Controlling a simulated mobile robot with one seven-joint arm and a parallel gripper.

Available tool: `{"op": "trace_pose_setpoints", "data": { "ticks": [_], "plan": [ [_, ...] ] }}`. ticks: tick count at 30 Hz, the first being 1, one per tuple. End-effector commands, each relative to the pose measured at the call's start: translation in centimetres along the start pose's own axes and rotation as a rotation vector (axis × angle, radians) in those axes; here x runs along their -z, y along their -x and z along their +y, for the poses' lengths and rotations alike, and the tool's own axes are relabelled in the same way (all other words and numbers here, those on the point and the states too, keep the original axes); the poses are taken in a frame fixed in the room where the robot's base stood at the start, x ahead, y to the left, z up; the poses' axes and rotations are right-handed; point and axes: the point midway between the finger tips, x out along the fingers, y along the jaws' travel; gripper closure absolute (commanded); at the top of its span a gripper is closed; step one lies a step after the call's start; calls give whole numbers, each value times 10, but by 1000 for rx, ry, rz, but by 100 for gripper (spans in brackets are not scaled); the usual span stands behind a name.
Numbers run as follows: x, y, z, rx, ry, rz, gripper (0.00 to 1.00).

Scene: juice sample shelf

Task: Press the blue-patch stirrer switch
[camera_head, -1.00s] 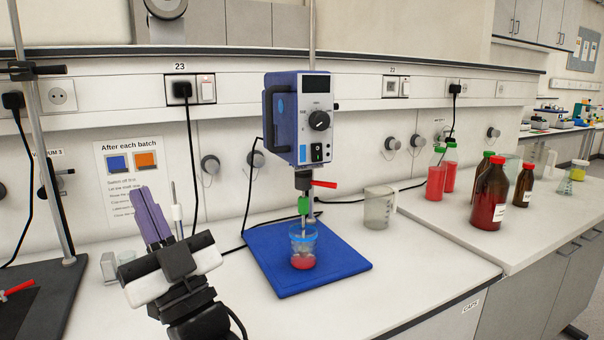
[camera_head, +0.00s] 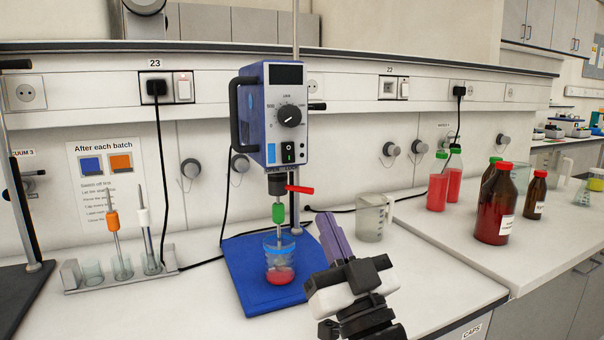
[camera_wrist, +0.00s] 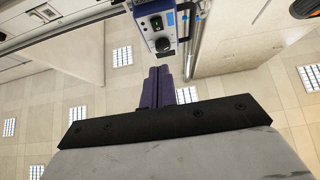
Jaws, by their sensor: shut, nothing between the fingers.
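The stirrer (camera_head: 283,115) is a blue box with a pale front panel on an upright rod. A blue patch (camera_head: 271,154) is at the panel's lower left. Right beside it is a black rocker switch (camera_head: 288,153) with a small green mark, below the dial (camera_head: 289,116). My gripper (camera_head: 325,218) has purple fingers, shut and empty. It is lower and to the right of the switch, apart from the stirrer.
A beaker of red liquid (camera_head: 280,275) stands under the stirrer on a blue base (camera_head: 240,275). A clear jug (camera_head: 371,222) is behind my gripper. Red-filled bottles (camera_head: 495,205) stand at right. A rack (camera_head: 72,277) with probes is at left. A wall socket switch (camera_head: 183,87) is behind.

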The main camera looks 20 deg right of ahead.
Motion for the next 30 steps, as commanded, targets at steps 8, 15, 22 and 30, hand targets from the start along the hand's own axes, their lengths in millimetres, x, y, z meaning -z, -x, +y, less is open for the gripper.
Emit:
{"op": "trace_pose_setpoints", "data": {
  "ticks": [8,15,22,30],
  "plan": [
    [1,-3,0,1,-1,1,100],
    [4,-38,-1,3,-2,0,100],
    [4,-89,-2,4,-2,0,100],
    [-18,-122,-1,1,-3,-1,100]
  ]
}}
